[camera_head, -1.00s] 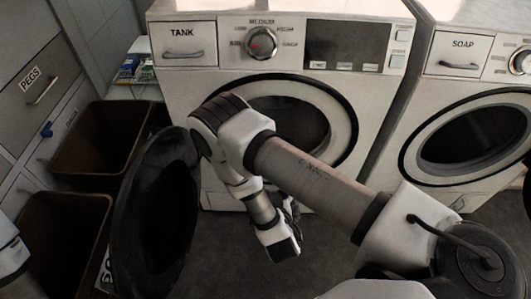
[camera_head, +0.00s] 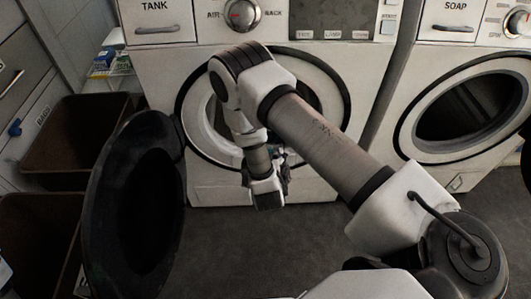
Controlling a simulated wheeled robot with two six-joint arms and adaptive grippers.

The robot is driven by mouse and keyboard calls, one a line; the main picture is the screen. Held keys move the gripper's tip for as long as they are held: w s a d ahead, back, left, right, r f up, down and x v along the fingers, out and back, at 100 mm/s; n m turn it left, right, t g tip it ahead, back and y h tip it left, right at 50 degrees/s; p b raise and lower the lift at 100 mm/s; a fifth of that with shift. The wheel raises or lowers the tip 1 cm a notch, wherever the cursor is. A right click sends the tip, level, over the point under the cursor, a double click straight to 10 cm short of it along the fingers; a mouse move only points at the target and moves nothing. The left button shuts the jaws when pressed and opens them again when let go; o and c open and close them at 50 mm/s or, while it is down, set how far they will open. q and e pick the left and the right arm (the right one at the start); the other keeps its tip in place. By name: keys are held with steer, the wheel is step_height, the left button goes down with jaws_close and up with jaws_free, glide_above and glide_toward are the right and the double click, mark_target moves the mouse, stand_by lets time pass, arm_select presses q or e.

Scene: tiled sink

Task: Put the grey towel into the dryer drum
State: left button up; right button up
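The dryer (camera_head: 150,75) stands ahead with its round door (camera_head: 140,215) swung open to the left. Its drum opening (camera_head: 325,85) is partly hidden behind my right arm. My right arm comes in from the right and bends down in front of the opening. My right gripper (camera_head: 268,192) is in front of the lower rim of the opening, outside it. Its fingers are small and dark, so I cannot tell whether they are open or shut. I see no grey towel in this view. My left gripper is out of view.
A second machine labelled SOAP (camera_head: 450,60) stands at the right with its round door closed. Brown bins (camera_head: 75,140) stand at the left, beside the open door. Small boxes (camera_head: 105,62) lie on a shelf behind them. The dark floor below the dryer is clear.

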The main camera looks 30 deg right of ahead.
steer(key=w+d+b, duration=0.4)
steer(key=w+d, duration=0.3)
steer(key=w, duration=0.4)
steer(key=w+d+b, duration=0.5)
steer(key=w+d, duration=0.2)
steer(key=w, duration=0.5)
steer(key=shift+w+d, duration=0.3)
steer(key=shift+f+b, duration=1.15)
steer(key=shift+f, duration=0.4)
steer(key=o, duration=1.2)
steer(key=shift+r, duration=0.1)
